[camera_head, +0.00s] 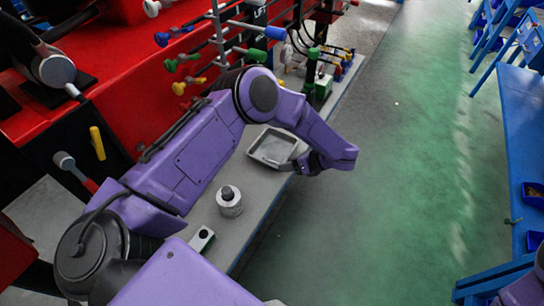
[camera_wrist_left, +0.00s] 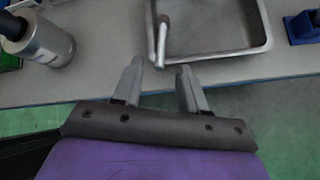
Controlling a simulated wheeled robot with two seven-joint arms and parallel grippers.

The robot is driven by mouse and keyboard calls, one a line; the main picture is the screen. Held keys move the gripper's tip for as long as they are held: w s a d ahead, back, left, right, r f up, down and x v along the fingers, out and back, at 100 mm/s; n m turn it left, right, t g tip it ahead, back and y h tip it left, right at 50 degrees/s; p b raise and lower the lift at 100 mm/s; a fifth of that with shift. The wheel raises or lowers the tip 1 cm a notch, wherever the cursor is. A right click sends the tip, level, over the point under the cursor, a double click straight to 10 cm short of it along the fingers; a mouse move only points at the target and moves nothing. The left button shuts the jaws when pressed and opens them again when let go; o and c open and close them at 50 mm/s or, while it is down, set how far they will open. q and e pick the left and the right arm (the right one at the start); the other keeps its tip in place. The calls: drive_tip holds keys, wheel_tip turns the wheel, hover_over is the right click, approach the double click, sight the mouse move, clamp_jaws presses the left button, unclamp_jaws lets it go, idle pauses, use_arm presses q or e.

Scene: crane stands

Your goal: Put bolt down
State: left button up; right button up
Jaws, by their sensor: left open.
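The bolt (camera_wrist_left: 161,42), with a pale shank and a darker head, lies at the left near corner of a shallow grey metal tray. Its shank end reaches to the tray's near rim; whether it rests on the rim or the floor is unclear. The tray (camera_wrist_left: 228,53) stands on the grey bench and also shows in the head view (camera_head: 256,159). My left gripper (camera_wrist_left: 160,68) is open and empty just in front of the bolt, its fingertips to either side of the shank end. In the head view it (camera_head: 291,165) is at the tray's near right edge. My right gripper is out of view.
A grey cylinder with a dark top (camera_head: 230,203) and a small metal block (camera_head: 201,240) stand on the bench left of the tray. A rack with coloured handles (camera_head: 222,40) rises behind. A blue bench (camera_head: 520,130) is at right. The green floor between is clear.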

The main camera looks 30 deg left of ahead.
use_arm(q)
drive_tip(key=shift+s+a+f, duration=0.1)
drive_tip(key=shift+a+f, duration=0.3)
drive_tip(key=shift+a, duration=0.1)
drive_tip(key=shift+d, duration=0.1)
clamp_jaws()
drive_tip(key=shift+r, duration=0.15)
